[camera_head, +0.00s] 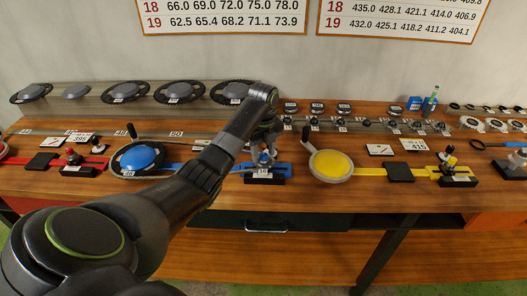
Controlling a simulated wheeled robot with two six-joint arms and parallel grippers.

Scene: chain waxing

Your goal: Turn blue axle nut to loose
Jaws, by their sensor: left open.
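The blue axle nut is on the blue station near the bench middle, at the blue axle mount (265,160) above a black block with a white label. My left gripper (264,146) is right over this mount, pointing down, and is open. The gripper and mount overlap in the view, so the nut itself is mostly hidden and I cannot tell whether the fingers touch it. A blue disc on a dark chainring (138,158) lies to the left on the same blue strip. My right gripper is not in view.
A yellow disc (332,165) with a yellow strip and mount (448,165) lies to the right. A red mount (72,157) is at the left. Dark chainrings (179,91) line the back shelf, with small cogs (344,107) right of them. The bench's front edge has some clear room.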

